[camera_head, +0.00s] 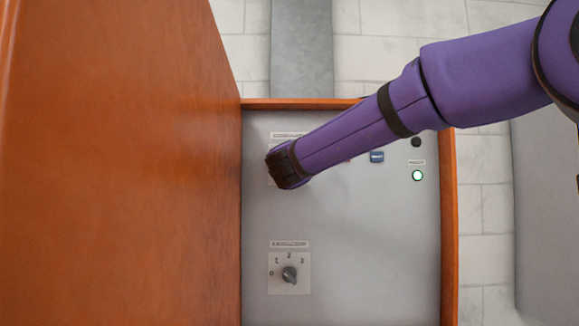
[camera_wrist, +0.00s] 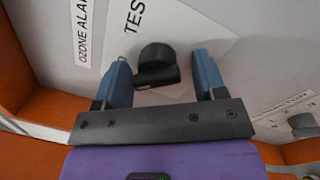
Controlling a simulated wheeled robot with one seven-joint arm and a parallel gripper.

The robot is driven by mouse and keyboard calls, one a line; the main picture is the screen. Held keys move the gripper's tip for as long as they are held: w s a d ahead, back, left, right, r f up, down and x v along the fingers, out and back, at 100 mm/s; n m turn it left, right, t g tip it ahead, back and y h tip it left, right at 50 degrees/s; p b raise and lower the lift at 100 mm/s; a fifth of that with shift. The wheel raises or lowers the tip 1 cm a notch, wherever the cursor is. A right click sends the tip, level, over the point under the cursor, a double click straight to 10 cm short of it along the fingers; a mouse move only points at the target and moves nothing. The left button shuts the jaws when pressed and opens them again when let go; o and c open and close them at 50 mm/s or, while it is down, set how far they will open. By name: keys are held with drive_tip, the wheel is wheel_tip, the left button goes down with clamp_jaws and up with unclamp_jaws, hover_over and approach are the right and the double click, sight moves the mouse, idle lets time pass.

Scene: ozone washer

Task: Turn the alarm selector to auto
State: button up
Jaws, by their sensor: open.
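The alarm selector is a black knob (camera_wrist: 156,65) on a white plate (camera_wrist: 170,38) in the wrist view. The plate reads "TEST" beside it, and a label strip (camera_wrist: 84,35) reading "OZONE ALA…" lies to its left. My gripper (camera_wrist: 162,72) is open, with one blue finger on each side of the knob. I cannot tell whether either finger touches it. In the head view my gripper (camera_head: 277,165) is over the upper left of the grey panel (camera_head: 350,230) and hides the knob there.
A second selector (camera_head: 289,274) marked 0 to 3 is lower on the panel. A blue button (camera_head: 376,157), a black knob (camera_head: 416,142) and a lit green lamp (camera_head: 417,175) are at the upper right. A large orange-brown wall (camera_head: 120,180) borders the panel's left side.

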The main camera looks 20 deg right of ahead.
drive_tip(key=v, duration=1)
drive_tip(key=shift+s+a, duration=0.15)
drive_tip(key=shift+s, duration=0.25)
drive_tip(key=shift+f, duration=0.1)
